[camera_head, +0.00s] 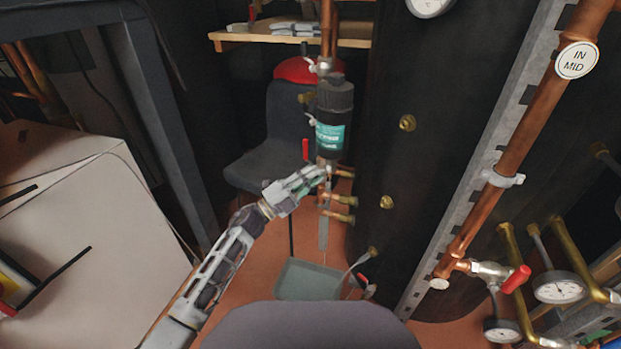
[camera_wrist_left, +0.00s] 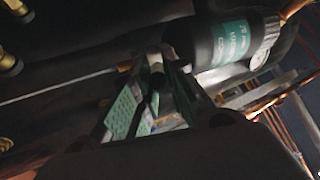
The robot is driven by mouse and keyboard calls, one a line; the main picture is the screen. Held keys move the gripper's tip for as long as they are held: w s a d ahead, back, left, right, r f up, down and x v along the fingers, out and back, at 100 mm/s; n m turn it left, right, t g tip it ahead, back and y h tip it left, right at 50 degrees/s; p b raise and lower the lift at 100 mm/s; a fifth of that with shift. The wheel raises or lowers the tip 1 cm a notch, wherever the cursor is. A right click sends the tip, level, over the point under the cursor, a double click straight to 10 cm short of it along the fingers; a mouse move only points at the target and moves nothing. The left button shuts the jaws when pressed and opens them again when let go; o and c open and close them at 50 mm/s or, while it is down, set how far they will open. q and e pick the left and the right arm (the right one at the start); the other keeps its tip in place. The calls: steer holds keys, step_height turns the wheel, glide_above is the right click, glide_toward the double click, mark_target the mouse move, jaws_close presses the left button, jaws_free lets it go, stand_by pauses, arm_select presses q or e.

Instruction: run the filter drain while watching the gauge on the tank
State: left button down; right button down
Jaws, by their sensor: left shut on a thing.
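The filter (camera_head: 333,112) is a black canister with a teal label on a vertical copper pipe. It also shows in the left wrist view (camera_wrist_left: 237,42). My left gripper (camera_head: 322,172) is just below the filter, shut on the filter drain; its fingers hide most of the drain fitting. In the left wrist view the fingers (camera_wrist_left: 156,82) close beside the canister's lower end. The gauge (camera_head: 430,4) on the dark tank (camera_head: 450,110) is cut by the top edge; its needle cannot be read. My right gripper is not in view.
A grey tray (camera_head: 308,281) stands on the floor below the filter, with a pale hose (camera_head: 323,232) above it. Brass fittings (camera_head: 387,202) stick out of the tank. A chair (camera_head: 262,172) is behind. Red-handled valve (camera_head: 516,279) and gauges (camera_head: 559,288) are at right.

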arm_select(q)
steer(key=shift+f+n+t, duration=0.2)
steer(key=shift+n+t, duration=0.1)
steer(key=c, duration=1.4)
jaws_free()
steer(key=shift+c, duration=0.2)
steer(key=v, duration=1.2)
